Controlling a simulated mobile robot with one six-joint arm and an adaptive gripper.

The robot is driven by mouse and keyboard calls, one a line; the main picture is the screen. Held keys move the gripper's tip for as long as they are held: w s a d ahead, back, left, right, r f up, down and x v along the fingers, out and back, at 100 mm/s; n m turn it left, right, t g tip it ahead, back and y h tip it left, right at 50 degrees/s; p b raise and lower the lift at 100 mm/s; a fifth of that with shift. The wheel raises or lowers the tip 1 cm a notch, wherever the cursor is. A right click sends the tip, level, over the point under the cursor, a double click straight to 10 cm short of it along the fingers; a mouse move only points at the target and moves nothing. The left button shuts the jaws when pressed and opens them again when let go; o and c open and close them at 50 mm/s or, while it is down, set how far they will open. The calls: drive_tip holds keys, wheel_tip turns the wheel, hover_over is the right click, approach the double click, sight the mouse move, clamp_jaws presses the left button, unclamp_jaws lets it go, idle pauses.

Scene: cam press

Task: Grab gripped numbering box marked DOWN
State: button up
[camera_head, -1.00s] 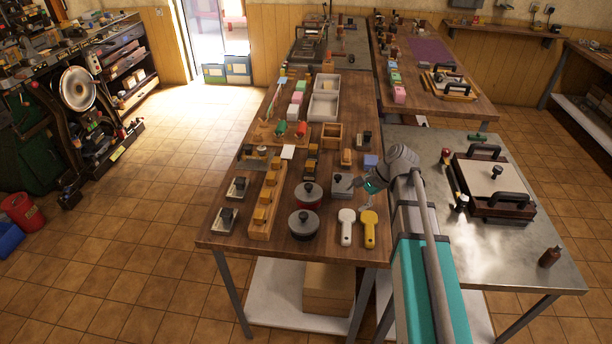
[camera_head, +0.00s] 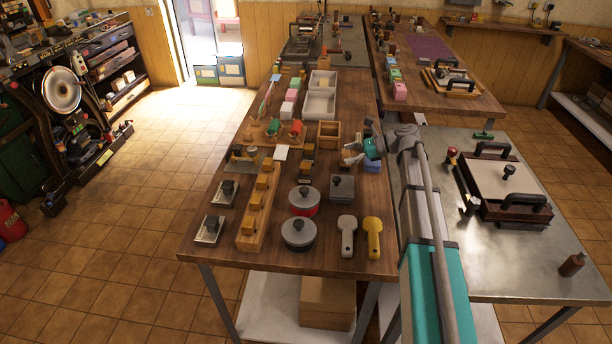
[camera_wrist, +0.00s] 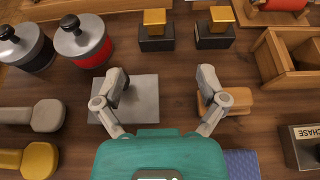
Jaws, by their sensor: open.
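No lettering reading DOWN is legible, so I cannot tell which thing is the marked numbering box. My gripper (camera_wrist: 163,85) is open and empty above the wooden table; it also shows in the head view (camera_head: 351,156). In the wrist view its left finger overlaps a grey square block (camera_wrist: 140,103) with a dark knob. Its right finger overlaps a small tan wooden block (camera_wrist: 238,102). Two black blocks with yellow tops, one (camera_wrist: 156,35) left and one (camera_wrist: 214,32) right, stand beyond the fingers. A dark box (camera_wrist: 303,146) at the right edge reads "CHASE", partly cut off.
Red (camera_wrist: 84,45) and grey (camera_wrist: 27,52) round pots stand at left, near grey (camera_head: 347,238) and yellow (camera_head: 373,240) paddles. A wooden open box (camera_wrist: 276,65) and blue pad (camera_wrist: 242,163) are close by. Bare tabletop lies between the fingers.

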drive_tip(key=shift+a, duration=0.1)
drive_tip(key=b, duration=0.3)
approach(307, 165)
drive_tip(key=x, duration=0.4)
drive_tip(key=shift+w+a+f, duration=0.2)
drive_tip(key=shift+w, duration=0.1)
drive_tip(key=shift+a, duration=0.4)
drive_tip(key=shift+a+f, duration=0.1)
drive_tip(key=shift+s+b+x, duration=0.15)
drive_tip(key=shift+b+x, duration=0.4)
drive_tip(key=shift+x, duration=0.7)
drive_tip(key=shift+s+b+x, duration=0.1)
drive_tip(key=shift+b+x, duration=0.45)
drive_tip(key=shift+x, duration=0.65)
clamp_jaws()
